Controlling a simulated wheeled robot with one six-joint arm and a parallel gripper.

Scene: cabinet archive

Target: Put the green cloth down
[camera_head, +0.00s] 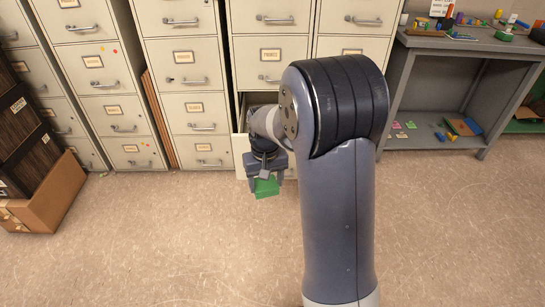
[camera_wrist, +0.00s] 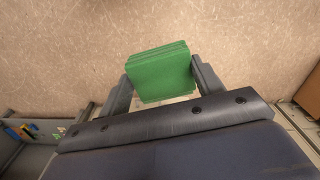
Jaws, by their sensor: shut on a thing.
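The green cloth (camera_head: 266,187) is a flat, folded-looking block. My gripper (camera_head: 265,178) is shut on it and holds it in front of the filing cabinets, apparently above the floor. In the wrist view the green cloth (camera_wrist: 160,72) sits between the two fingers of my gripper (camera_wrist: 162,82), with layered edges along its top side. Bare floor shows beyond it. My arm hides part of the cabinets behind the gripper.
Beige filing cabinets (camera_head: 185,85) line the back. A low drawer (camera_head: 241,145) behind my gripper stands open. A grey workbench (camera_head: 470,42) with small coloured objects is at right. A cardboard box (camera_head: 48,200) with dark binders is at left. The foreground floor (camera_head: 170,240) is clear.

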